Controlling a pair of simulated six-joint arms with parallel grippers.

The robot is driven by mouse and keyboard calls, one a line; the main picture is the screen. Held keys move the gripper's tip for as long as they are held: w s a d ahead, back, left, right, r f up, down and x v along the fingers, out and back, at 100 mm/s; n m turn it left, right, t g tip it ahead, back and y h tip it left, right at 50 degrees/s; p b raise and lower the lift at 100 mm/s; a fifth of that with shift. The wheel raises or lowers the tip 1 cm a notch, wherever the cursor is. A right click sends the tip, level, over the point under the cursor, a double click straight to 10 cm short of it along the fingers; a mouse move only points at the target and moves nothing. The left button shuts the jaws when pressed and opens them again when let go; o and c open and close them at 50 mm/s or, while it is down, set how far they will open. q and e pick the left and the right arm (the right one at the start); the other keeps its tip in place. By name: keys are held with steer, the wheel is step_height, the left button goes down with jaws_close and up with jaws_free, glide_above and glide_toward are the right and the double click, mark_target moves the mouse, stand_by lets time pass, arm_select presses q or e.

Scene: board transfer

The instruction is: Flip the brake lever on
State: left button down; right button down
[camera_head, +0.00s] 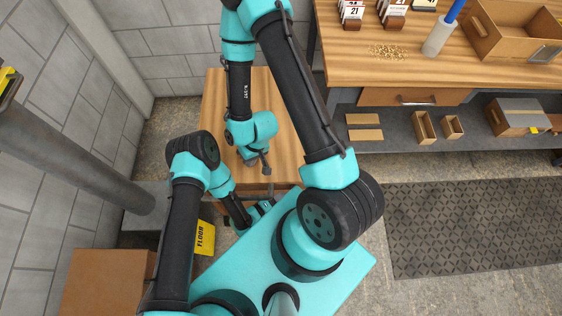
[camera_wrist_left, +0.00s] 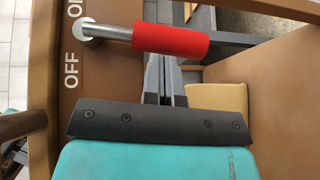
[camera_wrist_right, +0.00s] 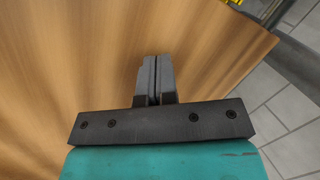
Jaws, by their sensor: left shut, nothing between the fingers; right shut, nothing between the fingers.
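The brake lever shows in the left wrist view as a metal rod with a red grip (camera_wrist_left: 172,41). Its rod meets a brown panel (camera_wrist_left: 45,95) printed OFF, with a second, partly cut-off label above. The rod is nearer that upper label than the middle of OFF. My left gripper (camera_wrist_left: 165,62) is shut and empty, its fingertips at the lower edge of the red grip in that view; I cannot tell if they touch. My right gripper (camera_wrist_right: 154,60) is shut and empty over a wooden surface (camera_wrist_right: 75,60); it also shows in the head view (camera_head: 266,168). The lever is not discernible in the head view.
A wooden cabinet top (camera_head: 285,110) lies under my right gripper. A workbench (camera_head: 350,65) stands at the upper right. A cardboard box (camera_head: 105,280) and a yellow floor sign (camera_head: 204,237) are at the lower left. A grey pipe (camera_head: 75,150) crosses the left side.

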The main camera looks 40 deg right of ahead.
arm_select(q)
steer(key=shift+s+d+f, duration=0.35)
stand_by(0.3)
steer(key=w+a, duration=0.1)
steer(key=a, duration=0.9)
steer(key=shift+w, duration=0.3)
steer(key=shift+d, duration=0.3)
stand_by(0.4)
steer(key=d, duration=0.6)
steer(key=shift+s+r, duration=0.25)
steer(key=shift+r, duration=0.2)
steer(key=shift+f, duration=0.1)
stand_by(0.4)
